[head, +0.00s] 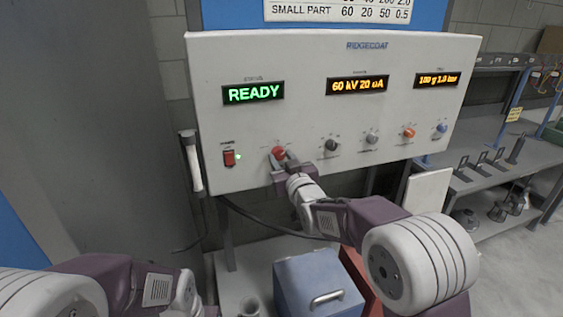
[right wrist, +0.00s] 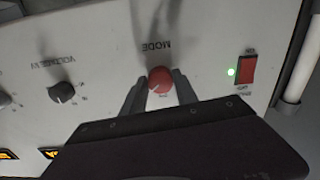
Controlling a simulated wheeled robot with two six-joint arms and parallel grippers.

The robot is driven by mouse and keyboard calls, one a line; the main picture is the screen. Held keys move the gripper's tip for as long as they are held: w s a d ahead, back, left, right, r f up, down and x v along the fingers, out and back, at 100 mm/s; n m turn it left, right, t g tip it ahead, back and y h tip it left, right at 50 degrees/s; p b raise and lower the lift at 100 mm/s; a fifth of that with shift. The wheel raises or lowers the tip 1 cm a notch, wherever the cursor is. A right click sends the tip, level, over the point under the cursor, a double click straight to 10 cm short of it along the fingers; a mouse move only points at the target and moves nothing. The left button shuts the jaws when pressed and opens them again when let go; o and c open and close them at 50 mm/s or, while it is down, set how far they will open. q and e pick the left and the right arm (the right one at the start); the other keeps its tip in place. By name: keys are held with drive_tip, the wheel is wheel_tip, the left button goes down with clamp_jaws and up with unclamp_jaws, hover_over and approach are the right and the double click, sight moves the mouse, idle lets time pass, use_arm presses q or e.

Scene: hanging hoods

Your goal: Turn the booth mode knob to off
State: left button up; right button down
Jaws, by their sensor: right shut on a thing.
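The red mode knob (head: 278,152) is at the lower left of the white control panel (head: 300,75). My right gripper (head: 281,160) is at the panel front, shut on the knob. In the right wrist view the red knob (right wrist: 159,80) sits between the two fingers of my right gripper (right wrist: 159,88), under the upside-down label MODE. The knob's pointer position is too small to read. My left arm (head: 150,285) is at the lower left; its gripper is not clearly seen.
A red power switch (head: 229,158) with a lit green lamp is left of the knob. A dark knob (head: 331,145) and several others are to the right. The status display (head: 253,92) reads READY. A blue box (head: 315,284) stands below; a grey shelf (head: 500,165) is at right.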

drive_tip(key=n+b, duration=0.4)
drive_tip(key=n, duration=0.1)
drive_tip(key=shift+f, duration=0.15)
drive_tip(key=n+b, duration=0.1)
drive_tip(key=n, duration=0.1)
drive_tip(key=shift+n+b, duration=0.3)
drive_tip(key=shift+b, duration=0.1)
drive_tip(key=shift+n+b, duration=0.75)
drive_tip(key=shift+n, duration=0.65)
drive_tip(key=shift+r, duration=0.2)
drive_tip(key=c, duration=0.9)
unclamp_jaws()
drive_tip(key=shift+c, duration=0.2)
drive_tip(key=shift+s+d, duration=0.1)
